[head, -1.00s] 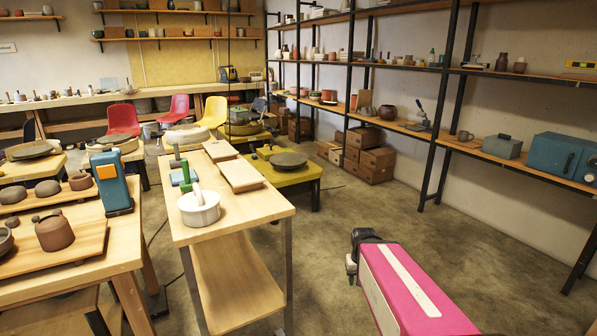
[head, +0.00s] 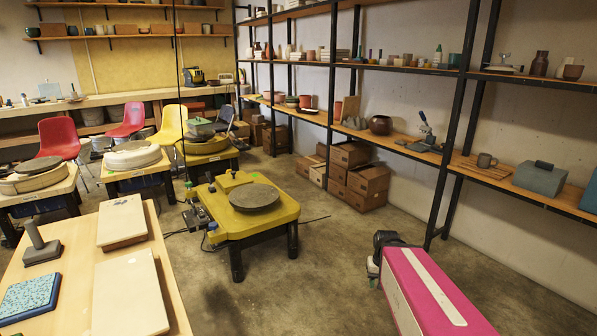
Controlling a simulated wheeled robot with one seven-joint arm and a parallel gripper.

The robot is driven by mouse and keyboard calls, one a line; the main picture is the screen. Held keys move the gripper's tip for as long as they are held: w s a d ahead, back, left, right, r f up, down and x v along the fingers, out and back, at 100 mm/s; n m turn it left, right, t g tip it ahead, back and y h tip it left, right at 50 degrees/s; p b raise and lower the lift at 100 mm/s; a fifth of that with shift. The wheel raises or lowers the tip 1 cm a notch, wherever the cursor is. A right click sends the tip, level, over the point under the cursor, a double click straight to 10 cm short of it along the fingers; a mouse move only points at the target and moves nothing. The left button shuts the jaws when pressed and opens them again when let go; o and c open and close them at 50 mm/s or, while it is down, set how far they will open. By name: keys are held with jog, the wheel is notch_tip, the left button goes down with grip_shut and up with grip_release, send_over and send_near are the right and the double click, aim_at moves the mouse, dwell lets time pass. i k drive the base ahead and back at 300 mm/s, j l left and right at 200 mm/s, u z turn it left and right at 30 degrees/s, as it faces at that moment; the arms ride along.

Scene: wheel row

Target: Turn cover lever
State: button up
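No part in view can be made out for certain as the cover lever. A blue box-like machine (head: 590,198) on the right shelf is cut off by the right edge, and no lever shows on its visible part. A grey-blue box (head: 540,178) with a dark handle on its lid stands left of it. A yellow pottery wheel (head: 241,226) with a round grey plate stands on the floor, with small fittings on its left side. My pink arm reaches in at lower right. My gripper (head: 374,272) is at its dark end, above open floor, touching nothing; its fingers are too small to read.
A wooden table (head: 73,242) with pale boards (head: 130,294) fills the lower left. A black-framed shelf (head: 455,140) lines the right wall. Cardboard boxes (head: 368,184) stand by it. Concrete floor is clear between the yellow wheel and the shelf.

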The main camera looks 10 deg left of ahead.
aim_at(208, 174)
jog(key=i+u, duration=0.4)
jog(key=i+l+u, duration=0.5)
jog(key=i+u, duration=0.25)
jog(key=i+l+u, duration=0.2)
jog(key=l+u, duration=0.25)
jog(key=i+l+u, duration=0.2)
jog(key=u, duration=0.25)
jog(key=l+u, duration=0.9)
jog(key=l, duration=0.15)
jog(key=i, duration=0.05)
